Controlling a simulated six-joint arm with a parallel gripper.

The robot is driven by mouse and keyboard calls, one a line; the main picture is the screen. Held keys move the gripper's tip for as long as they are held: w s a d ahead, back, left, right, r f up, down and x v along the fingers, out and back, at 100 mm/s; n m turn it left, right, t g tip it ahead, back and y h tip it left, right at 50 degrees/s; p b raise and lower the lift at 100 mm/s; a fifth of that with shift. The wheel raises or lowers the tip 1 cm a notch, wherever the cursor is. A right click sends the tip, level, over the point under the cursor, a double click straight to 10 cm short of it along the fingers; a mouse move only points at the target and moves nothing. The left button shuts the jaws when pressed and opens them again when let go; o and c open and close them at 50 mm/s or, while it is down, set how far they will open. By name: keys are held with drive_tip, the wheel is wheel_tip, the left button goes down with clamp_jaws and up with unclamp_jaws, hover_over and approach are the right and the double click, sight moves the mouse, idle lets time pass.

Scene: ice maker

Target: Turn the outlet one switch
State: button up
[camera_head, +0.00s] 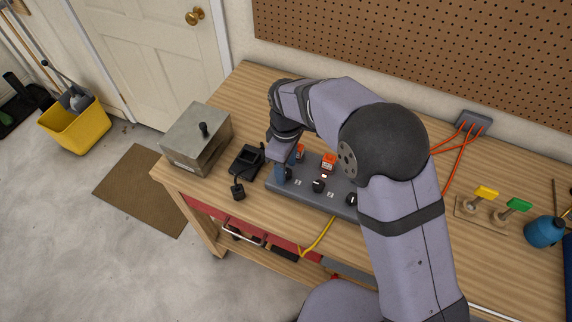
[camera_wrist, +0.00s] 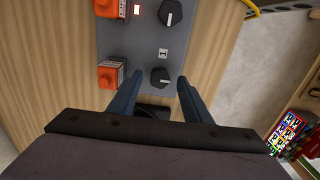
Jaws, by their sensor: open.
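A dark grey outlet panel (camera_head: 309,198) lies on the wooden bench, with black rotary knobs along its front side. One knob (camera_wrist: 160,77) appears between the fingertips of my gripper (camera_wrist: 160,80) in the wrist view, with gaps on both sides. My gripper is open, pointing down at the panel's left end in the head view (camera_head: 280,170). Another knob (camera_wrist: 171,12) sits farther along the panel; it also shows in the head view (camera_head: 318,186). A third knob (camera_head: 351,199) is near my arm. My arm hides the panel's right end.
A black adapter (camera_head: 247,160) and a metal box (camera_head: 196,140) are to the left. A yellow cable (camera_head: 320,238) hangs over the front edge.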

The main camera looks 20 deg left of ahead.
drive_tip(key=shift+f, duration=0.3)
drive_tip(key=c, duration=1.1)
